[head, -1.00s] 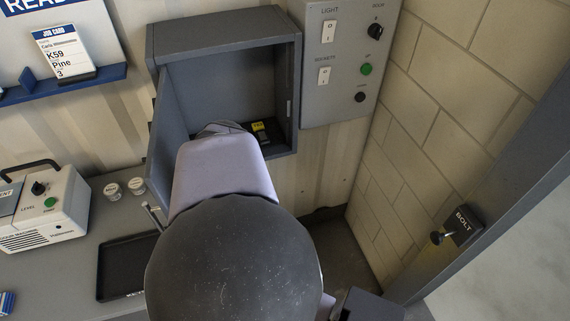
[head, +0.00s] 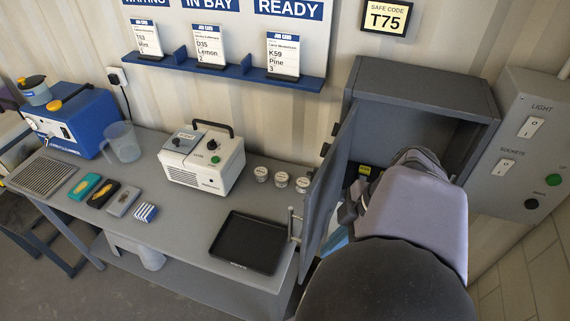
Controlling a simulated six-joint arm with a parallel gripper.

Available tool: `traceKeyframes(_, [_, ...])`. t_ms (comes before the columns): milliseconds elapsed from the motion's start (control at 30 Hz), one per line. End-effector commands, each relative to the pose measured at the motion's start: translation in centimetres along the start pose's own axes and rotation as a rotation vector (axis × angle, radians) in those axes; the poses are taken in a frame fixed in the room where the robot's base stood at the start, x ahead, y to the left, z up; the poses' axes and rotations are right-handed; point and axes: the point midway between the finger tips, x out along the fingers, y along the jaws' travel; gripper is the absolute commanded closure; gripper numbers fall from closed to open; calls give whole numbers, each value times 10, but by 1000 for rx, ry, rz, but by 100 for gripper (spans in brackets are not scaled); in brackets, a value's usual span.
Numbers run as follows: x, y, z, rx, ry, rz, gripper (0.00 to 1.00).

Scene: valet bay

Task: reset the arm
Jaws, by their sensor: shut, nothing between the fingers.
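My arm rises from the bottom right, its pale lilac link in front of the open grey wall safe (head: 424,82). My gripper (head: 352,207) is the dark part just left of that link, by the safe's opening. It is partly hidden by my arm; it is shut, and I see nothing held. The safe's door (head: 326,190) stands open on the left, close to my gripper. A yellow-marked item (head: 364,170) shows low inside the safe; my arm hides much of the interior.
A black tray (head: 247,243) lies on the bench near the door. Several small round tins (head: 281,179) and a white machine (head: 201,158) stand behind it. A grey switch panel (head: 528,150) is right of the safe. The bench front is mostly clear.

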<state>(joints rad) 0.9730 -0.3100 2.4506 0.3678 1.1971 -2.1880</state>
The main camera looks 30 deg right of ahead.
Motion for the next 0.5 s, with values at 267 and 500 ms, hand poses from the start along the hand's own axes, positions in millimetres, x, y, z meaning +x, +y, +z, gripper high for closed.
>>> traceKeyframes(267, [7, 0, 0, -1, 0, 0, 100])
traceKeyframes(500, [34, 0, 1, -2, 0, -2, 100])
